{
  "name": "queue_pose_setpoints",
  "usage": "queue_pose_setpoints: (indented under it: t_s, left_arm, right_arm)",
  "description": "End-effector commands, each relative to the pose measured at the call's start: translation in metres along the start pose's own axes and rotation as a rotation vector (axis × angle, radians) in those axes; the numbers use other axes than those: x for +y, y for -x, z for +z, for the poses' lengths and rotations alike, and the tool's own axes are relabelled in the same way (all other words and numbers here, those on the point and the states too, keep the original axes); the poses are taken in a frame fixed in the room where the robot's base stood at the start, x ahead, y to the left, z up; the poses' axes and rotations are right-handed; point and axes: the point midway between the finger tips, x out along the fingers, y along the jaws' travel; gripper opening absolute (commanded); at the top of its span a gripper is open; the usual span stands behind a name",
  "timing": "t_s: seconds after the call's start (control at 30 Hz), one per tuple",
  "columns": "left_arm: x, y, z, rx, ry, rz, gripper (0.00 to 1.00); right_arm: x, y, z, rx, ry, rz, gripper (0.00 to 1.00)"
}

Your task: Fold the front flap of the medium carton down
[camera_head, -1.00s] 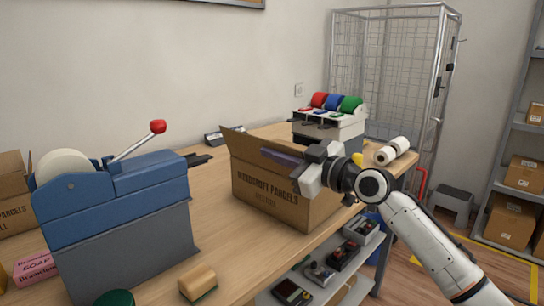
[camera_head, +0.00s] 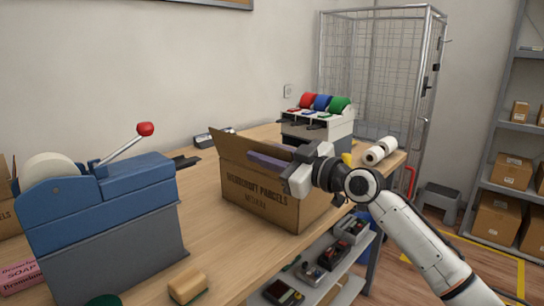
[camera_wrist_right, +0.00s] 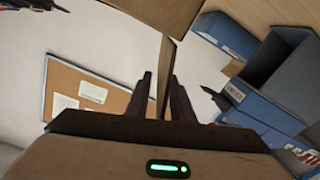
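The medium carton (camera_head: 258,198), brown with printed lettering, stands on the wooden counter. One flap (camera_head: 232,145) stands up along its far side. My right gripper (camera_head: 262,159) reaches in from the right over the carton's top, its dark fingers pointing left and hiding part of the opening. In the right wrist view its fingers (camera_wrist_right: 163,82) are apart, with a thin brown panel edge (camera_wrist_right: 168,60) between them and a gap visible beside it. I cannot tell for sure which flap this is. A broad carton panel (camera_wrist_right: 160,12) shows above. My left gripper is out of view.
A blue tape dispenser (camera_head: 105,225) with a red-knobbed lever stands left of the carton. A sponge-like block (camera_head: 187,287) lies at the counter's front edge. A dispenser with coloured rolls (camera_head: 318,120) and white rolls (camera_head: 381,150) stand behind right. Bare counter lies left of the carton.

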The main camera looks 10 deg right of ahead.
Motion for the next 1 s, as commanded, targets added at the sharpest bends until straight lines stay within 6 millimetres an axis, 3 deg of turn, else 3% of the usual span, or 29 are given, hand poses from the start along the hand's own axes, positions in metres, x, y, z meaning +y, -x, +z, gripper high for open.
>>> queue_pose_setpoints:
  t_s: [0.53, 0.93, 1.0]
  left_arm:
    - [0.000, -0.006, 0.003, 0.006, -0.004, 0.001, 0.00]
    - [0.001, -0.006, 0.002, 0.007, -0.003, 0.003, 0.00]
    - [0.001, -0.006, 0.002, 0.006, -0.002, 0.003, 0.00]
  right_arm:
    - [0.000, 0.090, 0.002, -0.003, 0.002, 0.001, 0.21]
    - [0.000, 0.101, 0.000, -0.001, 0.000, 0.000, 0.21]
    - [0.000, 0.101, 0.000, -0.001, 0.000, 0.000, 0.13]
